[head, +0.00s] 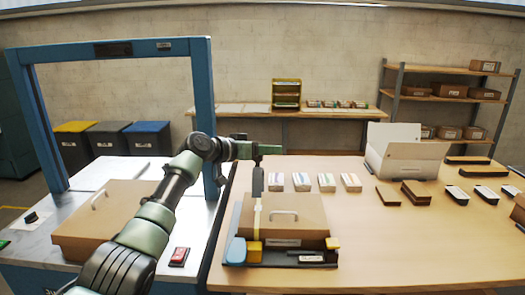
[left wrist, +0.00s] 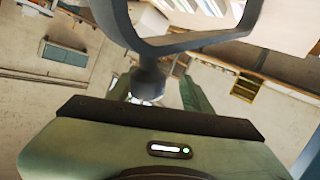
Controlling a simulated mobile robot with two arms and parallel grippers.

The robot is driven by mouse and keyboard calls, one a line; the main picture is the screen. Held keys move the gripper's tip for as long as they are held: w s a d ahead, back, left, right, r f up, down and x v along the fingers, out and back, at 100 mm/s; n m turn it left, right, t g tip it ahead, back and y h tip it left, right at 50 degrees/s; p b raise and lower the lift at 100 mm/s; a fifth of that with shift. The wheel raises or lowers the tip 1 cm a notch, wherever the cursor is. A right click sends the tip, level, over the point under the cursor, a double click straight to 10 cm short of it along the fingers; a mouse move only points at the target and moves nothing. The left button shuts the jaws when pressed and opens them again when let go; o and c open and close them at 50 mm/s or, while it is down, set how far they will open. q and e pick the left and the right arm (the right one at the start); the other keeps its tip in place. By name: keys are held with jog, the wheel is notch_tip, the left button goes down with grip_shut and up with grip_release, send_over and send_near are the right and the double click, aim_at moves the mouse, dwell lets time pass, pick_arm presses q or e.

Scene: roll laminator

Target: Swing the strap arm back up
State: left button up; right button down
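A small dark fixture (head: 334,264) with a blue block (head: 236,250) and yellow blocks (head: 254,252) stands near the front left of the wooden table. A narrow pale strip, seemingly the strap arm (head: 257,219), stands upright against the box's left part. My left gripper (head: 257,186) hangs right above the strip's top; I cannot tell whether they touch. Its fingers look narrow from here, and their gap is not clear. The left wrist view shows a dark loop-shaped part in front of the green wrist. My right gripper is not in view.
A blue upright frame (head: 198,92) and a brown case (head: 100,222) stand on the left bench. Several small card stacks (head: 326,182) lie behind the fixture. A white box-like machine (head: 405,155) is at the back right. The table's front right is clear.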

pick_arm(q)
jog(key=b+v, duration=0.1)
jog(key=v, duration=0.6)
jog(key=shift+s+a+b, duration=0.25)
jog(key=shift+a+b, duration=0.05)
jog(key=shift+b, duration=0.05)
